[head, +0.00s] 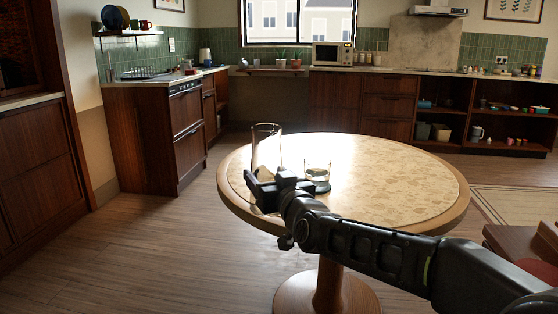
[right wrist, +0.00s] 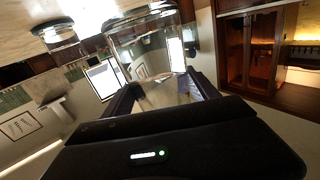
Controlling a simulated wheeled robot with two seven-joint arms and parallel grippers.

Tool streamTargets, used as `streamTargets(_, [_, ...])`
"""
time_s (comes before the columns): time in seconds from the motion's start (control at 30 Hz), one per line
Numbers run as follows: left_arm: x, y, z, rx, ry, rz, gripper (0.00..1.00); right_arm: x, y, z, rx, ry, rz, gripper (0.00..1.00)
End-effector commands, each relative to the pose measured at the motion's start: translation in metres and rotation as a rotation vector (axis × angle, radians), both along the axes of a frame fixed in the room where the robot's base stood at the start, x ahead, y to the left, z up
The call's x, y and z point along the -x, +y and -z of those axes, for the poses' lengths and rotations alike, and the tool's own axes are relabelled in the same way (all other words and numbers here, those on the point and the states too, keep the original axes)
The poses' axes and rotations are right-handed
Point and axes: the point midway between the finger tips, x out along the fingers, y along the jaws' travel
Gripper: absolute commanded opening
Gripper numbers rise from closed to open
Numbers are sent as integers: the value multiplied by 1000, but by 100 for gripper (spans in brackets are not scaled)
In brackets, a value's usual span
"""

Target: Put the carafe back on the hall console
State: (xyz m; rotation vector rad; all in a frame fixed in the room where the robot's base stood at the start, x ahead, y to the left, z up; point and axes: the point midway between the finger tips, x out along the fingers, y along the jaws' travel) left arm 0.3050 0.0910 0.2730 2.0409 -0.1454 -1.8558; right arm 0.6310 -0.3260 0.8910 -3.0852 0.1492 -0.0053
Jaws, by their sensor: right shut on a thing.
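The carafe (head: 266,148) is a tall clear glass vessel, upright at the left side of the round table. My right gripper (head: 262,190) is shut on it, low on its body. In the right wrist view the carafe (right wrist: 148,48) stands between the two fingers (right wrist: 165,92). My gripper hides its lower part in the head view, so I cannot tell whether its base touches the table. No piece of furniture here is clearly the hall console. My left gripper is not in view.
A drinking glass (head: 317,172) stands on the round table (head: 400,175), just right of the carafe; it also shows in the wrist view (right wrist: 58,38). A dark wooden cabinet (head: 35,160) with a pale top is at the left. Open floor (head: 150,250) lies between cabinet and table.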

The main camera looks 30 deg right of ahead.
Motion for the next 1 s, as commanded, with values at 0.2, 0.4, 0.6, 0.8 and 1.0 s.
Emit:
streamTargets(0.2, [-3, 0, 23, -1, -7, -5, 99, 4, 43, 76, 0, 3, -128, 0])
streamTargets(0.4, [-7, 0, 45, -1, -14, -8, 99, 20, 91, 160, -5, 4, -283, 0])
streamTargets(0.6, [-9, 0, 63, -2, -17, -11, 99, 37, 122, 228, -5, 2, -380, 0])
streamTargets(0.8, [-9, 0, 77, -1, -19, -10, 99, 44, 130, 273, -5, -2, -402, 0])
streamTargets(1.0, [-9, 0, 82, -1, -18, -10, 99, 44, 127, 285, -1, -6, -397, 0])
